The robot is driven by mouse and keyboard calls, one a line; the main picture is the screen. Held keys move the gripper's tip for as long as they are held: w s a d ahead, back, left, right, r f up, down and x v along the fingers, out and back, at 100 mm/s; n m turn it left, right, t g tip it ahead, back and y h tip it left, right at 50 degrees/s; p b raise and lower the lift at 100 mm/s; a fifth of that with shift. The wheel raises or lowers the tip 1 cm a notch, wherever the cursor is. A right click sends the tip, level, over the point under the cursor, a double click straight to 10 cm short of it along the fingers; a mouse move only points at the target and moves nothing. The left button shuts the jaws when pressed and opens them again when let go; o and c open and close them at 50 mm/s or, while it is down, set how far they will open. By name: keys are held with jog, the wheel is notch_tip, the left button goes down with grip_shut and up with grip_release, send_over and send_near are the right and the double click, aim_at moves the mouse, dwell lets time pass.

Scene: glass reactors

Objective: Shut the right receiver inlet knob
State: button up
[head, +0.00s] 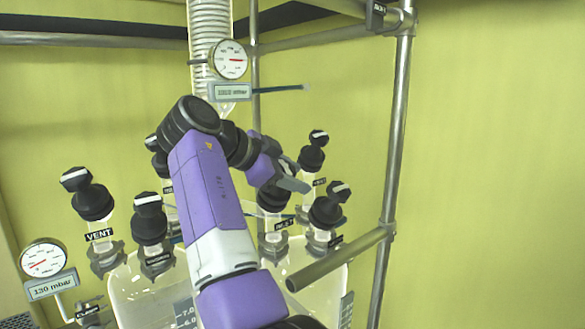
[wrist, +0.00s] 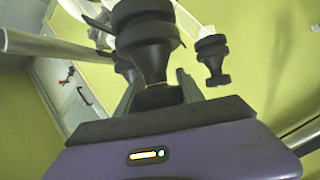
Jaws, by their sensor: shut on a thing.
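The black inlet knob (head: 273,198) sits on a glass neck on the right-hand vessel; its small label is hard to read but looks like an inlet label. My gripper (head: 291,178) is at the top of this knob, and its grey fingers hide the knob's cap. In the wrist view, a black knob (wrist: 148,48) stands between the two fingers of my gripper (wrist: 158,88), which is shut on it. The knob's pointer mark is hidden, so how far it is turned cannot be told.
Other black knobs stand close by: one at right front (head: 328,210), one behind (head: 312,155), and the vent knob (head: 92,200) at left. A metal frame post (head: 398,130) and a rail (head: 335,260) border the right. A gauge (head: 229,60) hangs above.

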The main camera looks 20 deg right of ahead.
jog(key=shift+s+f+m+g+y, duration=0.15)
jog(key=shift+m+g+y, duration=0.05)
jog(key=shift+m+g, duration=0.35)
jog(key=shift+s+f+m+g+y, duration=0.1)
jog(key=shift+m+g+y, duration=0.1)
jog(key=shift+m+g, duration=0.35)
jog(key=shift+s+f+g, duration=0.1)
jog(key=shift+f+g, duration=0.05)
jog(key=shift+g, duration=0.25)
jog(key=o, duration=1.4)
jog(key=v, duration=0.7)
jog(key=shift+a+r, duration=0.25)
jog(key=shift+r, duration=0.1)
jog(key=shift+s, duration=0.1)
